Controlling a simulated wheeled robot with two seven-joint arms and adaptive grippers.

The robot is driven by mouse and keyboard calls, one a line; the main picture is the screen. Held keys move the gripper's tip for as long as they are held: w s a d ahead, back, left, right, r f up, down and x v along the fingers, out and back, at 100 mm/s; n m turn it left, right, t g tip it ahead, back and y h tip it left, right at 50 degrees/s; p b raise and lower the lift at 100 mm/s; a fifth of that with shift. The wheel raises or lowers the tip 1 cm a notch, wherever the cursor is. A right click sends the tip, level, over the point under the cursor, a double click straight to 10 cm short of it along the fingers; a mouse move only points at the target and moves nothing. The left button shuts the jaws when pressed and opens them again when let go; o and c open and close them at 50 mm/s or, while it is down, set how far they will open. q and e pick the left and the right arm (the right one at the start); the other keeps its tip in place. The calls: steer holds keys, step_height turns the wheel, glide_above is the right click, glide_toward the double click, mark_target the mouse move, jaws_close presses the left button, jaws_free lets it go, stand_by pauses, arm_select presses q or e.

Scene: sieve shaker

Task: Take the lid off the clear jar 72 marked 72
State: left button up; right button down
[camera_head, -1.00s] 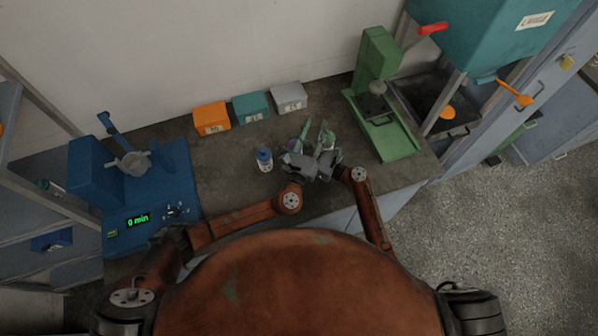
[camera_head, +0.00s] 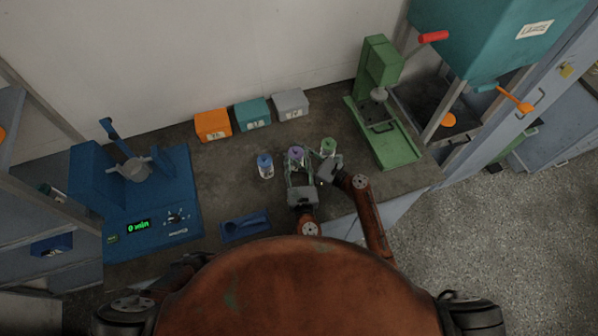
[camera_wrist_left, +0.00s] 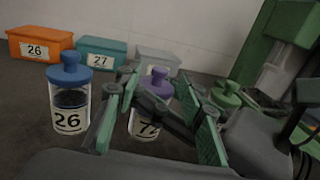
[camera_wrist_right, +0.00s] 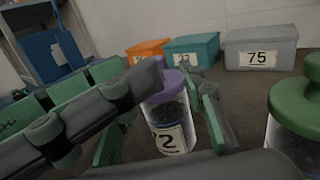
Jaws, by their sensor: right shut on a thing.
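The clear jar 72 (camera_wrist_right: 170,135) has a purple lid (camera_wrist_right: 166,85), which sits on it. In the head view its lid (camera_head: 296,153) shows between a blue-lidded and a green-lidded jar. My right gripper (camera_wrist_right: 158,138) comes from the right and is shut on jar 72, with a finger on each side of its body. My left gripper (camera_wrist_left: 158,130) comes from the front. Its fingers are spread wide to either side of the jar, below the lid knob. The jar's lower part is partly hidden by fingers.
The blue-lidded jar 26 (camera_wrist_left: 69,105) stands left, the green-lidded jar (camera_head: 328,147) close on the right. Orange (camera_head: 212,125), teal (camera_head: 252,113) and grey (camera_head: 290,104) boxes stand behind. A blue shaker (camera_head: 135,190), a blue tray (camera_head: 245,226) and a green press (camera_head: 380,110) flank the area.

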mark_target(296, 149)
arm_select(q)
steer(key=shift+w+a, duration=0.2)
steer(key=shift+w, duration=2.1)
steer(key=shift+c, duration=0.6)
jaws_close()
steer(key=shift+r, duration=0.1)
